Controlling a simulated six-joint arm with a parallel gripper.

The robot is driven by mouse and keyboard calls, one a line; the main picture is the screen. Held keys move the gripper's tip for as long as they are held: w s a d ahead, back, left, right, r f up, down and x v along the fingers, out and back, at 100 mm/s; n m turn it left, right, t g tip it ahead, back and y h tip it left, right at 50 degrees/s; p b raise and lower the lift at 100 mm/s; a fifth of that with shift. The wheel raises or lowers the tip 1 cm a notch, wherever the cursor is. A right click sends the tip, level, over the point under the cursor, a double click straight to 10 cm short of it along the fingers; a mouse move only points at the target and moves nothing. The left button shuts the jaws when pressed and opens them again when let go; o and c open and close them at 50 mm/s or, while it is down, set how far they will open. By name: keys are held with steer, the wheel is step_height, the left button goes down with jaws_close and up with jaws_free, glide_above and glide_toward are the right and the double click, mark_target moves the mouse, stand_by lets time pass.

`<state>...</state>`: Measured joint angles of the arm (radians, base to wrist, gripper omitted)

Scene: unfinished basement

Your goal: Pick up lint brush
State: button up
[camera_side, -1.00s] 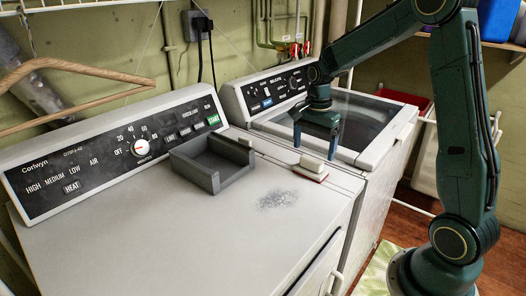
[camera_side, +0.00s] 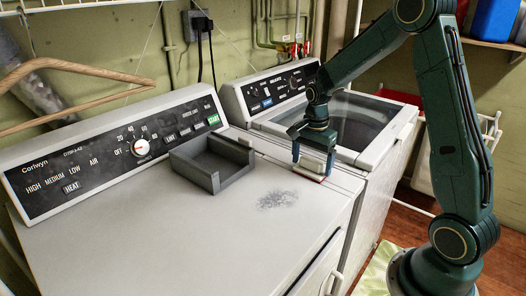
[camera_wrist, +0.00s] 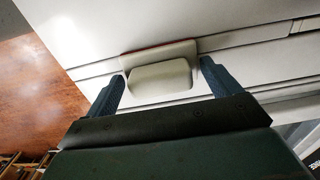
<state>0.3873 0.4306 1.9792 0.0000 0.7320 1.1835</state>
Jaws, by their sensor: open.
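The lint brush (camera_side: 312,163) is a small cream block with a red underside edge. It lies on the dryer top near its right edge, beside the washer. In the wrist view the brush (camera_wrist: 160,77) sits between the two blue fingers. My gripper (camera_side: 312,158) is open and low over the brush, one finger on either side of it. The wrist view also shows my gripper (camera_wrist: 165,88) with gaps between the fingers and the brush handle. In the side view the fingers partly hide the brush.
A dark grey open tray (camera_side: 212,163) stands on the dryer top (camera_side: 150,220), left of the brush. A patch of grey lint (camera_side: 277,200) lies in front of it. The washer (camera_side: 385,140) with a glass lid is at the right. A wooden hanger (camera_side: 80,73) hangs at the left.

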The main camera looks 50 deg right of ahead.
mark_target(312, 158)
steer(key=c, duration=0.6)
steer(key=shift+r, duration=0.15)
step_height(312, 158, up, 20)
steer(key=shift+f, duration=0.1)
stand_by(0.5)
stand_by(0.4)
